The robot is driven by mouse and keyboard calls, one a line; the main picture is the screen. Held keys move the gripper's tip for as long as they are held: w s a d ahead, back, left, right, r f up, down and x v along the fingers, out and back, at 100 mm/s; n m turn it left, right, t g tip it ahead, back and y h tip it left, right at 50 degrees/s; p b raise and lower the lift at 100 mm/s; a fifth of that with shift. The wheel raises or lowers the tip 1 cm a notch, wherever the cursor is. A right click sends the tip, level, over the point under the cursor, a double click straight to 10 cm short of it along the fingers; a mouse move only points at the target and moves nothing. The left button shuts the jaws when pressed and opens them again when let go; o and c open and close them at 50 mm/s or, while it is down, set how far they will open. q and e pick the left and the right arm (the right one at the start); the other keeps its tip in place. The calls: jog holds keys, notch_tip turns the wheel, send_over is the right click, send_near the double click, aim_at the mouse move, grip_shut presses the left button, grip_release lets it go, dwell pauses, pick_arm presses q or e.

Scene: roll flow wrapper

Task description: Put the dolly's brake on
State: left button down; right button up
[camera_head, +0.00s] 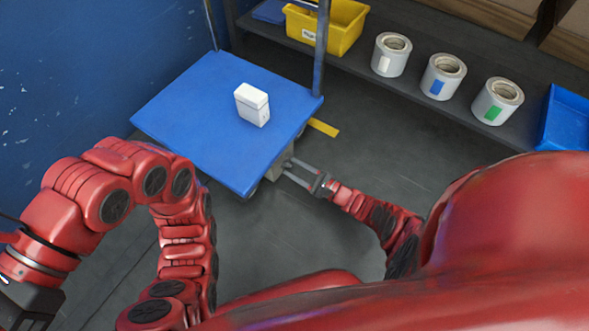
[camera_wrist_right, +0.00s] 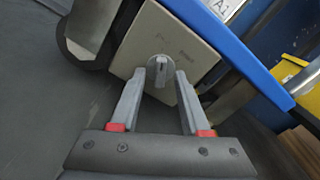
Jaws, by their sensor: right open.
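The dolly (camera_head: 190,115) is a flat blue platform with upright grey posts, low on the floor. In the right wrist view, a beige box (camera_wrist_right: 185,45) under the blue deck edge (camera_wrist_right: 232,35) carries a round grey knob (camera_wrist_right: 160,64) with a raised grip, probably the brake. My right gripper (camera_head: 289,168) is open at the dolly's near right side. In the wrist view its fingertips (camera_wrist_right: 161,76) stand on either side of the knob; contact cannot be told. My left gripper (camera_head: 30,303) shows only its dark body at the lower left; its fingers are out of frame.
A white carton (camera_head: 252,105) stands on the deck. A yellow strip (camera_head: 323,127) lies beside the dolly's right edge. A dark wheel (camera_wrist_right: 78,45) is left of the box.

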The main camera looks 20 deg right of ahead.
pick_arm(q)
jog(key=shift+a+f+t, duration=0.1)
jog(key=shift+f+t, duration=0.05)
jog(key=shift+t, duration=0.15)
pick_arm(e)
jog(key=shift+w, duration=0.1)
jog(key=shift+c, duration=0.3)
grip_shut()
jog(key=shift+m, duration=0.4)
jog(key=m+b, duration=0.1)
jog(key=m, duration=0.4)
jog(key=shift+a+f+m, duration=0.1)
jog(key=shift+m, duration=0.3)
pick_arm(q)
jog(key=shift+s+d+f+g+h+b, duration=0.2)
jog(key=shift+f+g+b, duration=0.1)
jog(key=shift+f+g, duration=0.2)
jog(key=shift+s+d+f+g+h+b, duration=0.1)
jog(key=shift+s+f+g+h+b, duration=0.1)
jog(key=shift+f+g+b, duration=0.3)
pick_arm(e)
jog(key=m, duration=0.5)
pick_arm(q)
jog(key=shift+r+g, duration=0.1)
jog(key=shift+g, duration=0.2)
pick_arm(e)
jog(key=shift+m, duration=0.3)
